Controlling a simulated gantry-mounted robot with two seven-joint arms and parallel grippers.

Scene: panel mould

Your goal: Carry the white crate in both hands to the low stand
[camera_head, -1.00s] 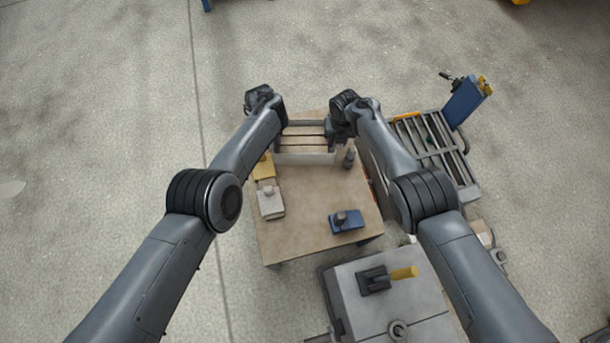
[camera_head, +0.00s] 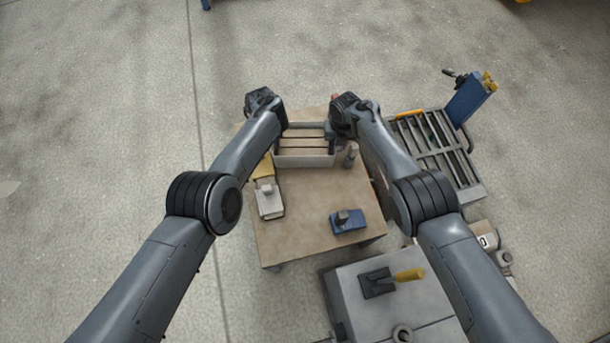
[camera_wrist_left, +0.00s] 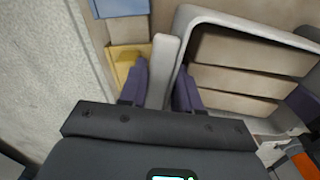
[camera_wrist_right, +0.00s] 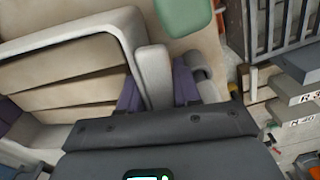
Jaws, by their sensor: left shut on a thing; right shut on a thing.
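The white crate (camera_head: 304,161), an open box with slats showing inside, is at the far end of a brown-topped table (camera_head: 310,215). My left gripper (camera_wrist_left: 162,88) is shut on the crate's upright part at one end, one finger on each side. My right gripper (camera_wrist_right: 156,90) is shut the same way on the opposite end. In the head view both hands are at the crate's two ends, and my arms partly cover it. I cannot tell whether the crate touches the tabletop. I cannot tell which surface is the low stand.
A grey-white item (camera_head: 269,203) and a blue block (camera_head: 347,222) lie on the table; a small dark bottle (camera_head: 350,155) stands beside the crate. A slatted cart (camera_head: 430,150) is to the right. A grey cabinet (camera_head: 385,305) is nearest. The floor at left is clear.

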